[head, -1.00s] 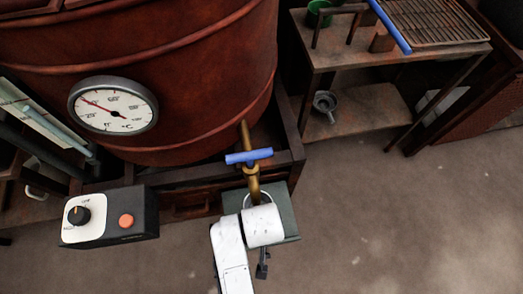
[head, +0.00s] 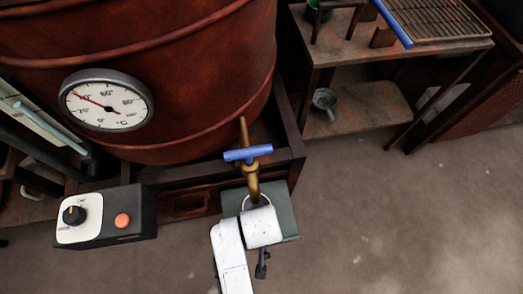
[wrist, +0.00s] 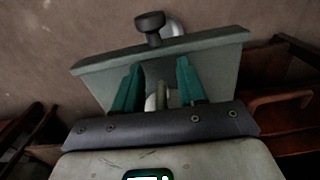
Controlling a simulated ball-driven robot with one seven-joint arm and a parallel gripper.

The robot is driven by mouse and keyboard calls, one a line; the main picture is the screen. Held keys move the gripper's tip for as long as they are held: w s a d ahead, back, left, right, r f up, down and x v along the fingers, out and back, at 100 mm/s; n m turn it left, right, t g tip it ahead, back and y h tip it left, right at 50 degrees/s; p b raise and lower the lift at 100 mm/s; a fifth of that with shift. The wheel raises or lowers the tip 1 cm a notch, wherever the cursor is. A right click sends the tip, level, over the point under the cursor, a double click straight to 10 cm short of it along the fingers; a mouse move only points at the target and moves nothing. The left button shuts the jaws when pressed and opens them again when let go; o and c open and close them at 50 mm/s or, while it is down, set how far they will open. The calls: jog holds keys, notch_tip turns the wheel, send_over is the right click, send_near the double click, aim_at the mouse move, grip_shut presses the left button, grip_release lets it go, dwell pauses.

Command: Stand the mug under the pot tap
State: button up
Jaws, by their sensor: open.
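The brass pot tap (head: 252,187) with its blue handle (head: 248,154) comes down from the big red-brown vat (head: 150,60). A pale round rim (head: 247,201), seemingly the mug's, shows around the tap's lower end, above a grey-green stand (head: 285,222). My white wrist hides most of it. In the wrist view my gripper (wrist: 160,66) is open, its two teal fingers apart over the stand's plate (wrist: 215,50). A pale patch (wrist: 150,102), perhaps the mug, shows low between the fingers. I cannot tell whether they touch it.
A dial thermometer (head: 106,99) is on the vat. A control box (head: 120,221) with a knob and orange button is left of the stand. A side table (head: 330,50) with a rack (head: 435,25) stands at the right. The floor at lower right is clear.

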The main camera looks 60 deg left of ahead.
notch_tip(320, 180, up, 12)
jog(key=p, duration=0.4)
jog(key=shift+r, duration=0.15)
jog(key=w+d+m, duration=0.3)
jog(key=w+d, duration=0.1)
jog(key=d, duration=0.7)
jog(key=w+d+m, duration=0.4)
jog(key=w+d, duration=0.1)
jog(key=d, duration=0.6)
jog(key=s+d+r+m, duration=0.1)
jog(key=s+d+m, duration=0.1)
jog(key=d, duration=0.3)
jog(key=s+d+r+m, duration=0.1)
jog(key=s+d+m, duration=0.1)
jog(key=d, duration=0.4)
jog(key=s+d+m+t, duration=0.1)
jog(key=s+d+m, duration=0.1)
jog(key=d, duration=0.3)
jog(key=shift+s+d+r+m, duration=0.3)
jog(key=shift+s+r, duration=0.1)
jog(key=shift+s, duration=0.5)
